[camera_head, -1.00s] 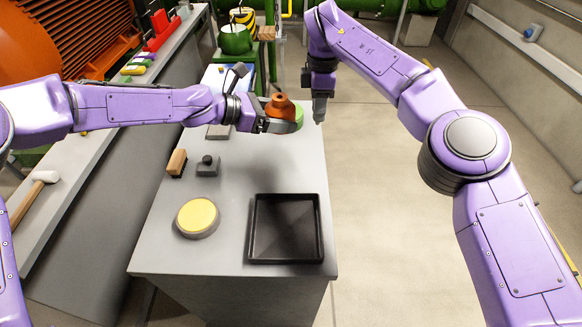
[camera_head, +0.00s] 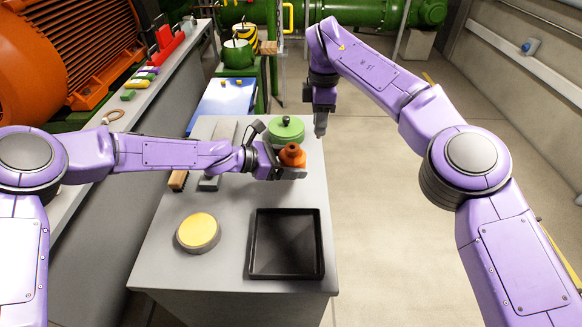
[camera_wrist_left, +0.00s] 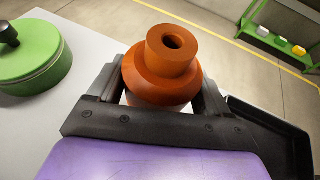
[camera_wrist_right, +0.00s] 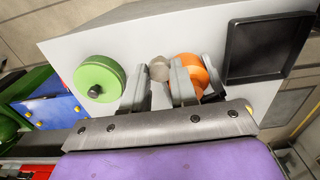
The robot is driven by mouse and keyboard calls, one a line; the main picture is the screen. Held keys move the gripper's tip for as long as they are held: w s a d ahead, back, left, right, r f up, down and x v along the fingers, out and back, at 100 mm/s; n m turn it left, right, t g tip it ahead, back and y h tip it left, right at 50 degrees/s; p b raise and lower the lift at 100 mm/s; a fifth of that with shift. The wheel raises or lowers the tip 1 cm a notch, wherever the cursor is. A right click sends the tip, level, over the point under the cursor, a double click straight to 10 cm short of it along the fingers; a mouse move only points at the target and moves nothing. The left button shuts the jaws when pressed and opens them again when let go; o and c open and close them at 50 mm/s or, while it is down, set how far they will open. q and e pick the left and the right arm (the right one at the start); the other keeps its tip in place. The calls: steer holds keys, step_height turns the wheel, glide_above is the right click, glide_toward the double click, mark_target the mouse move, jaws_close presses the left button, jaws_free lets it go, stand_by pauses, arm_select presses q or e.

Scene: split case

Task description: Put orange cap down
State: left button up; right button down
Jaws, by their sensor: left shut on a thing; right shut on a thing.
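The orange cap (camera_head: 291,155) is a stepped round piece with a hole in its top, upright. My left gripper (camera_head: 288,170) is shut on it, over the grey table between the green round lid (camera_head: 287,132) and the black tray (camera_head: 260,277). In the left wrist view the cap (camera_wrist_left: 170,65) sits between both fingers; its lower part is hidden, and I cannot tell its height above the table. My right gripper (camera_head: 320,128) is beyond, at the table's right edge. In the right wrist view it is shut on a small beige round thing (camera_wrist_right: 159,68), mostly hidden.
A yellow-topped disc (camera_head: 198,231) lies left of the empty tray. A brown-handled block (camera_head: 178,181) and a grey block (camera_head: 208,184) lie under and beside my left arm. The table front between disc and tray is clear. A blue panel (camera_head: 222,100) lies beyond.

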arm_select(q)
steer(key=f, duration=0.1)
steer(key=w+f, duration=0.1)
steer(key=f, duration=0.1)
steer(key=w+f, duration=0.1)
steer(key=shift+w+f+p, duration=0.1)
steer(key=shift+f+p, duration=0.2)
steer(key=shift+p, duration=0.05)
arm_select(e)
steer(key=shift+r, duration=0.55)
arm_select(q)
steer(key=shift+f, duration=0.45)
steer(key=shift+f, duration=0.2)
arm_select(e)
steer(key=shift+f, duration=0.25)
arm_select(q)
steer(key=o, duration=1.1)
steer(key=shift+a+r, duration=0.15)
steer(key=shift+r, duration=0.15)
arm_select(e)
steer(key=shift+r, duration=0.25)
arm_select(q)
steer(key=b+v, duration=0.1)
steer(key=v, duration=1)
steer(key=shift+a+f, duration=0.1)
arm_select(e)
steer(key=shift+s+a+f, duration=0.1)
steer(key=shift+f, duration=0.6)
arm_select(q)
steer(key=shift+a, duration=0.3)
